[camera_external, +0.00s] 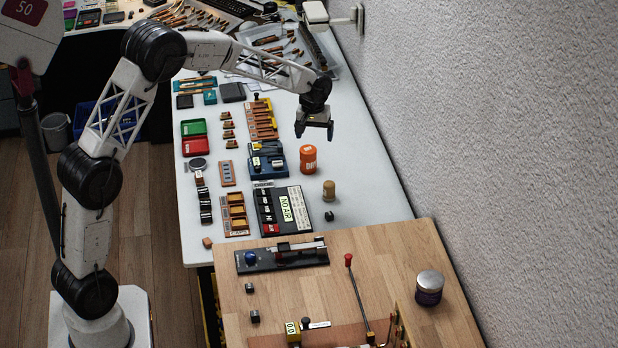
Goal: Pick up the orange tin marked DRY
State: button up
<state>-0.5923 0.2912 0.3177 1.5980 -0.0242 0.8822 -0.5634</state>
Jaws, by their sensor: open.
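An orange tin (308,160) stands upright on the white bench top. Its marking is too small to read in this view. My gripper (314,134) hangs from the arm with its fingers pointing down. In the picture it is just above the tin, and the two are apart. My gripper is open and nothing shows between its fingers. How far it is in height or depth from the tin cannot be told from this one view.
A blue device (267,160) stands close left of the tin. A cork-coloured cylinder (329,190) and a small black block (329,216) lie nearer the camera. A black NO AIR panel (270,205) is front left. Bench right of the tin is clear up to the wall (480,130).

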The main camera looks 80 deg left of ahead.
aim_at(308, 148)
jog(key=a+f+n, duration=0.1)
jog(key=a+f, duration=0.2)
jog(key=a, duration=0.1)
jog(key=a+f+n, duration=0.1)
jog(key=a+f, duration=0.3)
jog(key=a, duration=0.1)
jog(key=a+f, duration=0.4)
jog(key=a, duration=0.1)
jog(key=shift+w+n, duration=0.15)
jog(key=shift+n, duration=0.25)
jog(key=shift+d+f, duration=0.1)
jog(key=shift+f, duration=1.15)
jog(key=shift+w+f, duration=0.15)
jog(key=shift+f, duration=2.45)
